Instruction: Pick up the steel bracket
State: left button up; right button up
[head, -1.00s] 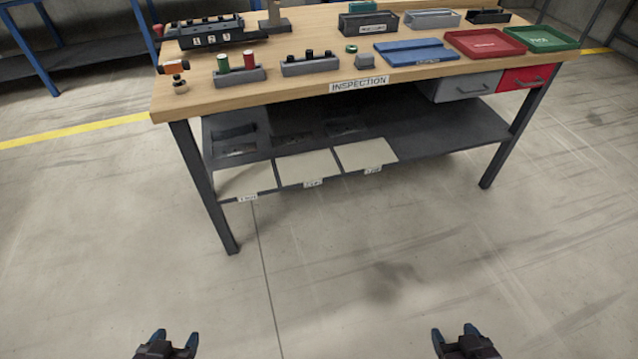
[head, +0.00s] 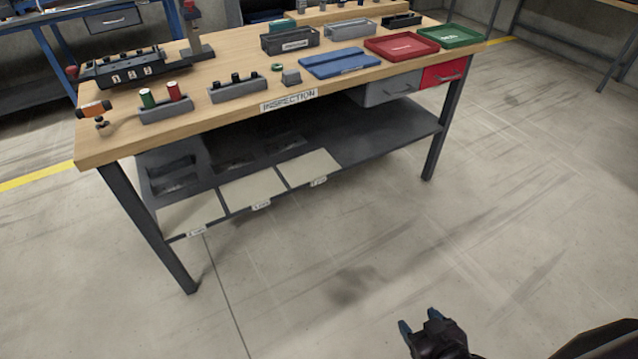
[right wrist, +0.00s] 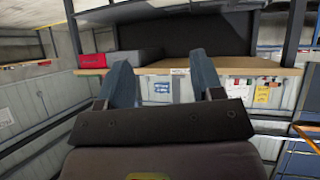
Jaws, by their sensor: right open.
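I cannot make out a steel bracket in either view. The inspection workbench (head: 215,120) stands ahead, with trays and fixtures on its wooden top. My right gripper (head: 420,322) is low in the head view, over the floor, in front of the bench and well apart from it. It is open and empty. In the right wrist view its two blue-grey fingers (right wrist: 165,82) stand apart with nothing between them. My left gripper is out of view.
On the bench are a red tray (head: 402,47), a green tray (head: 449,36), a blue flat case (head: 339,63) and grey holders. Another bench (head: 590,5) is at the far right. The floor between is clear.

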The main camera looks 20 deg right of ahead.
aim_at(118, 65)
jog(key=k+l+z, duration=0.15)
jog(key=k+z, duration=0.2)
jog(key=k, duration=0.3)
jog(key=z, duration=1.4)
jog(key=j+z, duration=0.25)
jog(key=k+j+z, duration=0.25)
jog(key=k+j, duration=0.1)
jog(key=j, duration=0.4)
jog(key=k+j, duration=0.15)
jog(key=j, duration=0.35)
jog(key=k+j, duration=0.1)
jog(key=j, duration=0.35)
jog(key=k+j, duration=0.1)
jog(key=j, duration=0.4)
jog(key=k+j, duration=0.1)
jog(key=j, duration=0.4)
jog(key=k+j, duration=0.15)
jog(key=j, duration=0.35)
jog(key=k+j, duration=0.1)
jog(key=j, duration=0.4)
